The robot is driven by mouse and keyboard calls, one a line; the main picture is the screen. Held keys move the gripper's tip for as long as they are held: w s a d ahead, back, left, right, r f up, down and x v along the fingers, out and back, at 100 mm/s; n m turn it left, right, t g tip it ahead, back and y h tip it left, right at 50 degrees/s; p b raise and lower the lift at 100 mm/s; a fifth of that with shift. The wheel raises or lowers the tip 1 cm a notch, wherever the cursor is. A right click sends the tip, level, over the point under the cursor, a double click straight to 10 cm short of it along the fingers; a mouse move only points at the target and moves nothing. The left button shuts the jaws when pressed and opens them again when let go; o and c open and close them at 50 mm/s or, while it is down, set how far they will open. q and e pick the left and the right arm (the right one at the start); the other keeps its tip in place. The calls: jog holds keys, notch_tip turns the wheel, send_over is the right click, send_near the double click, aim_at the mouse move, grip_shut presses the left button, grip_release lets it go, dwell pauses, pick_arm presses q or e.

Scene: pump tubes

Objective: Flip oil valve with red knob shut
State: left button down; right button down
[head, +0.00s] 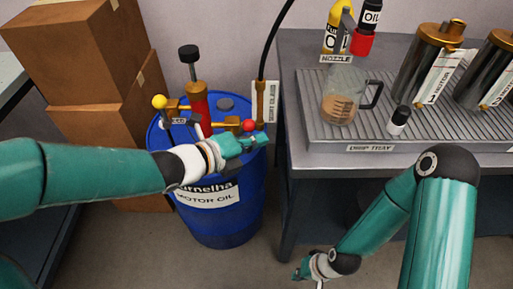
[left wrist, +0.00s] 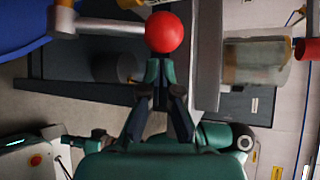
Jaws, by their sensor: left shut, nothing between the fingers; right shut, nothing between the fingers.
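The red knob (head: 248,125) sits on the oil valve at the right side of the pump on top of the blue drum (head: 225,225). In the left wrist view the red knob (left wrist: 164,32) is the end of a pale lever (left wrist: 108,27), which reaches left to a brass fitting (left wrist: 64,18). My left gripper (head: 258,139) is shut and empty, right beside the knob. In the left wrist view its fingertips (left wrist: 163,66) point at the knob's edge; I cannot tell whether they touch. My right gripper (head: 300,272) is shut and empty, low in front of the table.
A yellow knob (head: 159,101) is on the pump's left side, and a black-topped pump handle (head: 188,53) rises in the middle. A black hose (head: 267,45) goes up from the right. Boxes (head: 95,100) stand behind left. A drip tray (head: 385,135) with a jug (head: 340,98) is right.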

pick_arm(q)
jog(key=shift+w+a+r, duration=0.2)
jog(key=shift+w+a, duration=0.2)
jog(key=shift+a, duration=0.15)
jog(key=shift+a+r+b, duration=0.15)
jog(key=shift+a+b, duration=0.05)
jog(key=shift+b, duration=0.15)
